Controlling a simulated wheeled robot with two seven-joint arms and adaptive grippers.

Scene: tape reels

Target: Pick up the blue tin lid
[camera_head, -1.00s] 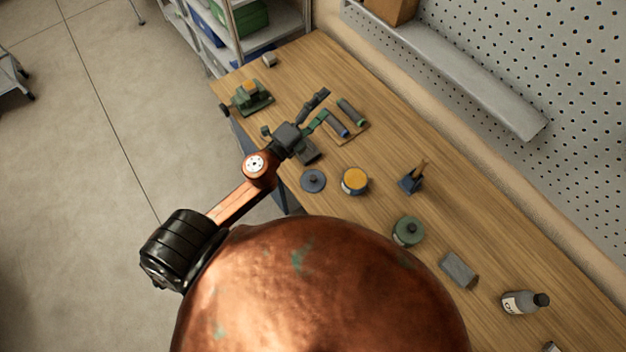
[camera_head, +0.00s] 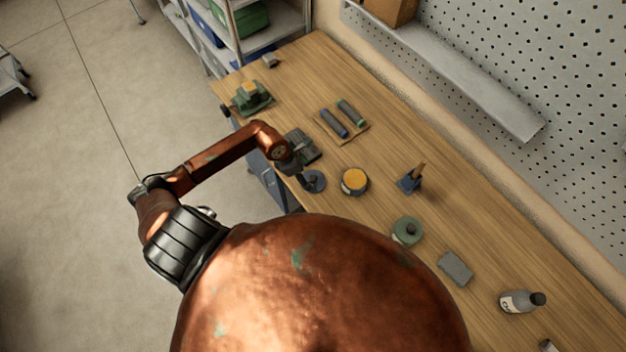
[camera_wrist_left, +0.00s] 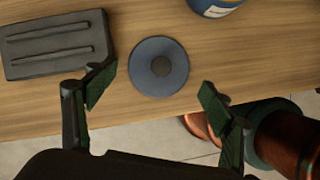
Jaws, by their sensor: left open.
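The blue tin lid (camera_head: 315,182) is a flat dark-blue disc with a small round knob, lying on the workbench near its front edge. In the left wrist view the lid (camera_wrist_left: 159,66) shows whole, just beyond and between the fingertips. My left gripper (camera_head: 305,182) is over the lid in the head view and partly covers it. In the left wrist view my left gripper (camera_wrist_left: 152,92) is open, with its green-padded fingers spread wide and nothing between them. No contact with the lid shows. My right gripper is not in view.
A dark grooved block (camera_wrist_left: 58,44) lies left of the lid. A blue tin with yellow contents (camera_head: 354,181) stands close to its right. A green lidded tin (camera_head: 407,231), a brush holder (camera_head: 409,183) and a tray with two rolls (camera_head: 358,130) are farther off.

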